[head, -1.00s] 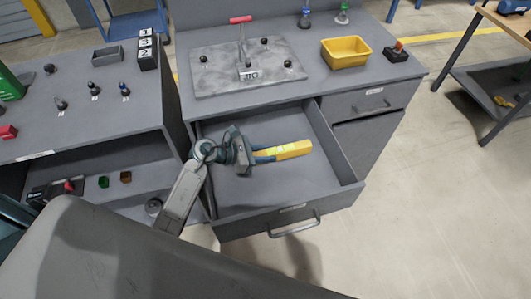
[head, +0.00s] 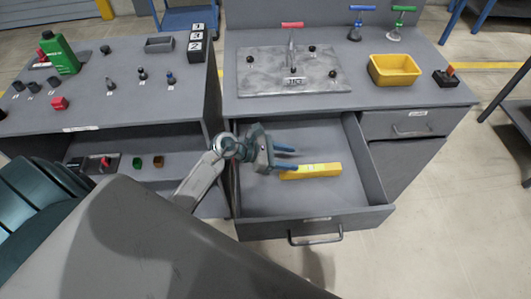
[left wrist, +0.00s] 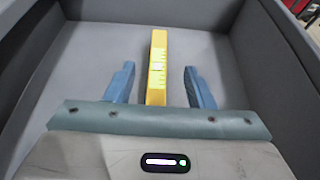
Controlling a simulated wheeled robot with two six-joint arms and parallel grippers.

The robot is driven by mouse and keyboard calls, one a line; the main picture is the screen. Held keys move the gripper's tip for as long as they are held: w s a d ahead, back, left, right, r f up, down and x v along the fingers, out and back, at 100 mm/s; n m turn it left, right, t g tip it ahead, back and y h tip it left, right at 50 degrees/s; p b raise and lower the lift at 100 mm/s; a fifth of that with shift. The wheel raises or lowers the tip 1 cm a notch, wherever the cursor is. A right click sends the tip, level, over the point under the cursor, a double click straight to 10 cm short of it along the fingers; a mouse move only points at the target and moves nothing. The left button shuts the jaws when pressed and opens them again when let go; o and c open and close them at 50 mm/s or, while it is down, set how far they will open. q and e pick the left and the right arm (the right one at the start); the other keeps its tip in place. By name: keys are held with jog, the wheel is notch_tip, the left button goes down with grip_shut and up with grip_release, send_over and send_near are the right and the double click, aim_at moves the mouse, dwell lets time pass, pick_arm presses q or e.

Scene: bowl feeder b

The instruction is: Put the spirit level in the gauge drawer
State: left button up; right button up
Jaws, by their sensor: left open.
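The yellow spirit level (head: 318,170) lies in the open gauge drawer (head: 345,202). In the left wrist view the spirit level (left wrist: 158,60) rests on the floor of the drawer (left wrist: 90,50), its near end between my fingers with a gap on each side. My left gripper (head: 286,159) is open inside the drawer, its blue fingers at the level's left end. The open fingers also show in the left wrist view (left wrist: 158,88). My right gripper is not in view.
The bench above the drawer carries a metal plate with a red-handled tool (head: 291,58), a yellow bin (head: 394,69) and a small black block (head: 446,77). A closed drawer (head: 405,124) is at the right. A shelf unit (head: 110,110) stands at the left.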

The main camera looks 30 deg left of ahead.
pick_arm(q)
jog(key=b+v, duration=0.2)
jog(key=v, duration=0.6)
jog(key=shift+a, duration=0.2)
dwell(1.1)
